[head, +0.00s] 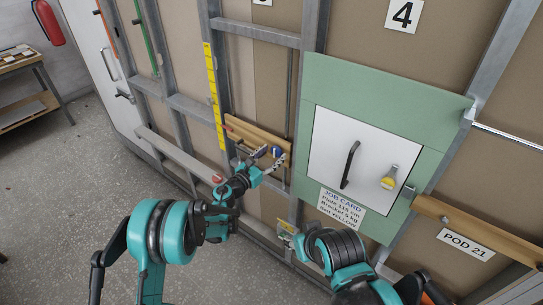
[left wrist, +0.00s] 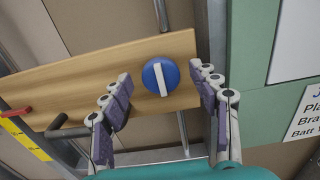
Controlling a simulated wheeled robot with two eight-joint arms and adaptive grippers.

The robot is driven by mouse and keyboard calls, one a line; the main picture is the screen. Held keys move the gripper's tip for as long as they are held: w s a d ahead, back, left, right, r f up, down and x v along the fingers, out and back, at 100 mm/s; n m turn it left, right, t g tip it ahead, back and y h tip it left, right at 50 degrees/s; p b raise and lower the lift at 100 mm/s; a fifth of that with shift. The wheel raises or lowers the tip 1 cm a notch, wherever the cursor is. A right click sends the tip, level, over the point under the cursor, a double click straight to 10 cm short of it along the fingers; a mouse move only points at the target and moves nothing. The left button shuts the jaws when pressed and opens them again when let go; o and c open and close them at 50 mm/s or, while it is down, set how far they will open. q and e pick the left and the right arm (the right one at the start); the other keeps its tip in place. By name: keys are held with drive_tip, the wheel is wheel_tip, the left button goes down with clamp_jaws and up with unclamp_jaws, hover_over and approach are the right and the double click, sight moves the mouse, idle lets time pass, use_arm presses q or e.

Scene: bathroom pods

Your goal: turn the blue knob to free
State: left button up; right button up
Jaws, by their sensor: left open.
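The blue knob (left wrist: 152,77) is round with a white bar across its face. In the left wrist view the bar stands nearly upright, tilted slightly. The knob sits on a wooden board (left wrist: 70,93) fixed to the wall frame. In the head view the blue knob (head: 277,151) is small and partly hidden by my left gripper (head: 270,161). The left gripper (left wrist: 160,84) is open, with one finger to each side of the knob and gaps between. No "free" marking is readable.
On the same board are a red handle (left wrist: 15,112) and a dark bar (left wrist: 68,131). A yellow measuring strip (head: 213,95) runs down the frame.

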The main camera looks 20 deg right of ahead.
use_arm(q)
drive_tip(key=c, duration=1.2)
drive_tip(key=shift+o, duration=0.2)
drive_tip(key=n+b, duration=0.1)
drive_tip(key=n, duration=0.3)
drive_tip(key=shift+w+b, duration=0.1)
drive_tip(key=shift+b, duration=0.3)
drive_tip(key=n+b, duration=0.1)
drive_tip(key=n, duration=0.3)
drive_tip(key=shift+a+f+n, duration=0.1)
drive_tip(key=shift+n, duration=0.2)
drive_tip(key=n+b, duration=0.1)
drive_tip(key=n, duration=0.3)
drive_tip(key=shift+w, duration=0.1)
drive_tip(key=n+b, duration=0.1)
drive_tip(key=n, duration=0.4)
drive_tip(key=shift+f, duration=0.1)
drive_tip(key=shift+n, duration=0.3)
